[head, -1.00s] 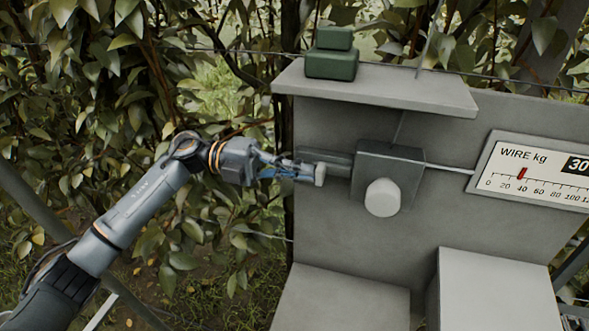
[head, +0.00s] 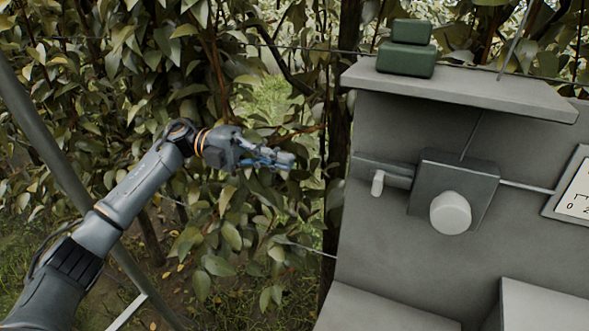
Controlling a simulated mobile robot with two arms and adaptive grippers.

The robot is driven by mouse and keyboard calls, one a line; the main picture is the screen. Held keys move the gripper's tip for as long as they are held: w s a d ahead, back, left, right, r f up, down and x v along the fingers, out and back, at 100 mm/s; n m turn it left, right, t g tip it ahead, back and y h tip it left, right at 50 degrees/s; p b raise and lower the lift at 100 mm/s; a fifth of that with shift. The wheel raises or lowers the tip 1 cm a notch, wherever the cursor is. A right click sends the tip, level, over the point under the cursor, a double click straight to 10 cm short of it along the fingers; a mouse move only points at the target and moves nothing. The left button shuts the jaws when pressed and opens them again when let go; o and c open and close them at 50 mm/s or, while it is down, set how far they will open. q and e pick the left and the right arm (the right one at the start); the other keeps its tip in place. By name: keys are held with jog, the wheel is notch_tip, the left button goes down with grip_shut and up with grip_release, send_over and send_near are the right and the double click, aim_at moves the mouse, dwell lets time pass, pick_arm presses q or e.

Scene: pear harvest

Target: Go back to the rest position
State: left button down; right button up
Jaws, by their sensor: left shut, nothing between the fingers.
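My left gripper (head: 284,160) is shut and empty. It hangs in the air in front of the foliage, left of the grey stand and apart from it. The wire tensioner box (head: 455,190) with a round white knob (head: 450,213) is mounted on the stand's upright panel. Its lever (head: 384,170) points left and ends in a small white handle (head: 378,183). My right gripper is not in view.
The grey panel (head: 390,250) has a top shelf (head: 470,92) bearing a green stacked block (head: 406,60). A gauge plate (head: 573,195) is cut off at the right edge. A metal post (head: 55,130) slants behind my left arm. Leafy branches (head: 160,60) fill the left side.

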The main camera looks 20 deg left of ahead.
pick_arm(q)
jog(key=w+a+f+n+t+y, duration=0.1)
jog(key=w+f+n+t, duration=0.55)
jog(key=f, duration=0.25)
jog(key=w+a+f+n+t, duration=0.1)
jog(key=w+f+n+t, duration=0.55)
jog(key=f+n, duration=0.2)
jog(key=s+a+f+n+t+y, duration=0.1)
jog(key=s+a+f+n+y, duration=0.35)
jog(key=f, duration=1.05)
jog(key=s+a+f+n+t+y, duration=0.15)
jog(key=f+n+y, duration=0.65)
jog(key=f, duration=0.8)
jog(key=s+d+f+n+g+y, duration=0.2)
jog(key=s+f+n+g+y, duration=0.4)
jog(key=s+f, duration=1.7)
jog(key=s+d+f+g, duration=0.1)
jog(key=s+f+g, duration=0.1)
jog(key=s, duration=0.7)
jog(key=s+d+f+g+h, duration=0.1)
jog(key=s+d+f+g, duration=0.1)
jog(key=s, duration=0.7)
jog(key=s+d+f+g, duration=0.2)
jog(key=s+f+g, duration=0.2)
jog(key=s, duration=0.6)
jog(key=shift+d+f, duration=0.2)
jog(key=shift+f, duration=0.3)
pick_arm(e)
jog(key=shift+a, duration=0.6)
